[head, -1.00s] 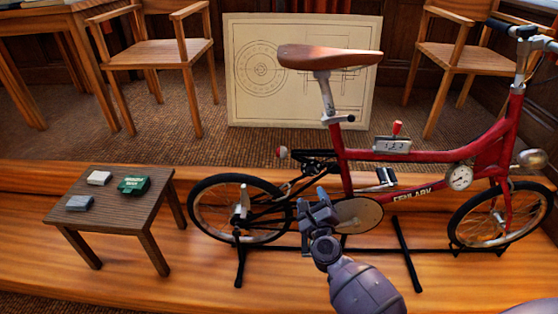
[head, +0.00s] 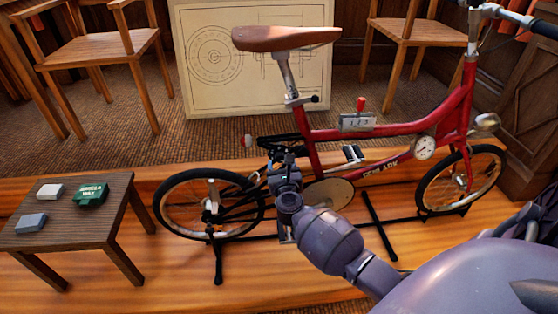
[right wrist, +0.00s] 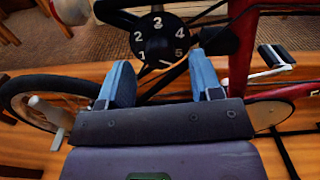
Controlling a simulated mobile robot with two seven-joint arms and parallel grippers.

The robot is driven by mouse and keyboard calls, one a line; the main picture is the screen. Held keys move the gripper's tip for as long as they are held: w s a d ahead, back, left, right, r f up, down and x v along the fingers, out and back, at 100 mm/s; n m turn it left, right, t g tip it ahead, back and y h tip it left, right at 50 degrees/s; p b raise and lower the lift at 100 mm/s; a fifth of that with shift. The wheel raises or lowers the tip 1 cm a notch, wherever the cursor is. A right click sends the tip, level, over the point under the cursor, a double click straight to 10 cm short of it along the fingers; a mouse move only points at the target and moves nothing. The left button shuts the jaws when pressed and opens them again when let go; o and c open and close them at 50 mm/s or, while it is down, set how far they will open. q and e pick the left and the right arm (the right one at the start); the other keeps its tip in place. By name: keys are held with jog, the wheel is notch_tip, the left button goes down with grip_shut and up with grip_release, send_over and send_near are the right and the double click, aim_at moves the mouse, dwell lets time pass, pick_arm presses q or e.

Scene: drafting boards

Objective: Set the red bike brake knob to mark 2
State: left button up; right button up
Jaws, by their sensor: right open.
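The red bike (head: 390,135) stands on a black stand, and I look at it from the side. In the right wrist view a black dial knob (right wrist: 158,45) carries white marks 1 to 5 around its face. A thin pale yellowish line crosses its lower edge; I cannot tell which mark the knob is set to. My right gripper (head: 284,160) is beside the rear of the bike frame, below the saddle. In the right wrist view its two blue fingers (right wrist: 160,66) are apart and empty, one on each side of the dial's lower part. My left gripper is not in view.
A box with marks 1 2 3 and a red-tipped lever (head: 358,121) sits on the frame, with a round gauge (head: 424,147) further right. The pedal (head: 352,154) is near my right arm. A small table (head: 115,222) with several small boxes stands left.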

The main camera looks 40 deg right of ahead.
aim_at(280, 159)
jog(key=shift+x, duration=1.05)
jog(key=shift+w+d, duration=0.2)
jog(key=shift+w, duration=0.2)
jog(key=c, duration=0.9)
